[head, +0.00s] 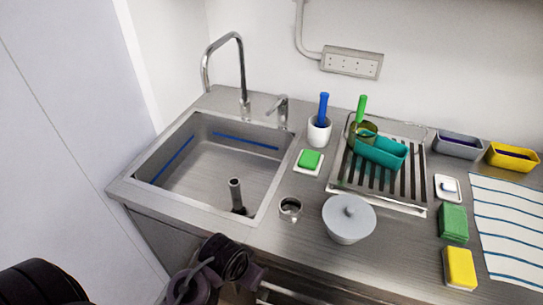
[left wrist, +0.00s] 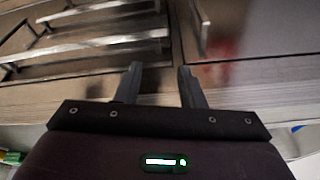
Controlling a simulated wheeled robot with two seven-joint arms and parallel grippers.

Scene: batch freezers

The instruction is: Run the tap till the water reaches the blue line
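The steel sink (head: 190,190) is at the left of the counter. A blue line (head: 245,141) runs along its inner back wall and left wall. I see no water stream and no clear water surface below the line. A dark-topped upright pipe (head: 235,192) stands in the basin's front right corner. The curved tap (head: 240,70) rises behind the sink, with its lever (head: 281,106) to the right of the spout. My left gripper (left wrist: 160,85) has its two fingers apart with nothing between them, near the counter front. My right gripper is not in view.
A grey lidded pot (head: 348,218) and a small metal ring (head: 290,209) stand right of the sink. A white cup with a blue-handled tool (head: 319,128), green sponge (head: 309,160) and drying rack (head: 375,185) stand further back. Wall closes the left side.

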